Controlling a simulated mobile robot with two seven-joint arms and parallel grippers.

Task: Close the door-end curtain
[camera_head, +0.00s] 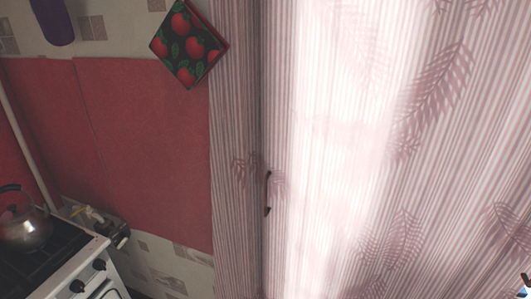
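A sheer pale-pink striped curtain (440,150) with leaf prints fills the right part of the head view from top to bottom. Bright light shines through its middle. A narrower, greyer striped strip (234,100) hangs along its left side, next to the wall. A dark vertical fold or seam runs between the two. A slim dark handle-like piece (267,193) shows at this seam. I cannot tell whether the two parts are one curtain. Neither of my grippers can be made out.
At the lower left stands a white stove (92,275) with a metal kettle (25,228) on it. Red panels (145,150) cover the wall. A strawberry-print square (188,45) hangs beside the curtain. A small dark and blue item (524,288) at the lower right corner is unclear.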

